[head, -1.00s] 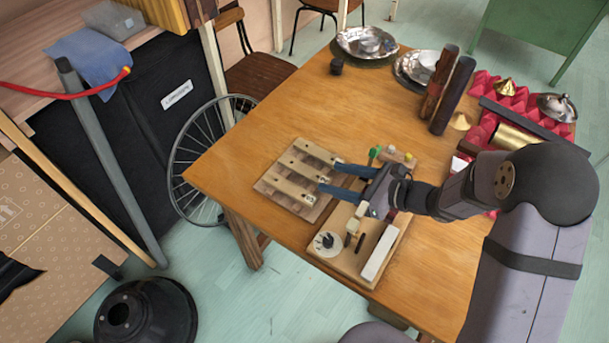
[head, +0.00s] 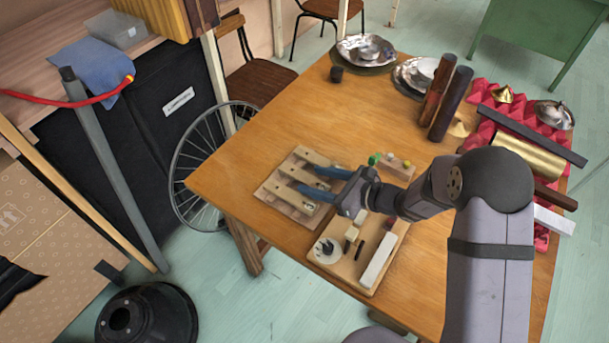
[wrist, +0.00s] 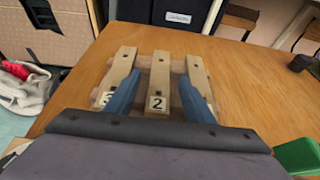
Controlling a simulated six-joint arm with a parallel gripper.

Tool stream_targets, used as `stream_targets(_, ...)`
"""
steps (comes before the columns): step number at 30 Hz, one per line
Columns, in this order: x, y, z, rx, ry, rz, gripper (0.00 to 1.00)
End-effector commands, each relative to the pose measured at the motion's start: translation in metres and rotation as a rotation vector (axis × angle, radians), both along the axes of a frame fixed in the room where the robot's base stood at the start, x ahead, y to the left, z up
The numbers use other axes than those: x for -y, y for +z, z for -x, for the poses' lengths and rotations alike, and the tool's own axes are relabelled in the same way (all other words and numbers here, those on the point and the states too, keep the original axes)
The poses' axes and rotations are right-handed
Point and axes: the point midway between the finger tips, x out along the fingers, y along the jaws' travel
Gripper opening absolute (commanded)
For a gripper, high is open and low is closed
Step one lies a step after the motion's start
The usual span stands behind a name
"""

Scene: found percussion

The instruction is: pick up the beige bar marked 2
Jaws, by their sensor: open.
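The beige bar marked 2 (wrist: 159,72) is the middle one of three bars on a wooden base; in the head view this bar (head: 288,170) also lies in the middle. Its "2" label faces me in the wrist view. My gripper (wrist: 159,76) is open and empty. Its two blue fingers are spread either side of bar 2 in the wrist view, overlapping the outer bars there. In the head view my gripper (head: 315,179) is over the near ends of the bars. I cannot tell its exact height above them.
The left bar (wrist: 121,66) and right bar (wrist: 196,68) flank the middle one closely. A wooden board (head: 345,266) with a dial and a white block lies beside the base. Dark cylinders (head: 452,103) stand farther right. The table (head: 275,125) beyond the bars is clear.

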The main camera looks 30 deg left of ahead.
Motion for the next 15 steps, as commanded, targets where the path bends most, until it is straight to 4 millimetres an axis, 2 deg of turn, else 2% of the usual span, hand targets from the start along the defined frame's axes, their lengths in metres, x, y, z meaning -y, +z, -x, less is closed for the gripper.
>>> stream_targets(3,-0.0085,-0.0033,0.0005,0.000,0.001,0.000,0.48)
stream_targets(11,-0.0102,-0.0044,0.0000,0.000,0.000,0.000,0.48)
stream_targets(13,-0.0101,-0.0044,0.0000,0.000,0.000,0.000,0.36)
stream_targets(15,-0.0100,-0.0043,0.0000,0.000,0.000,0.000,0.20)
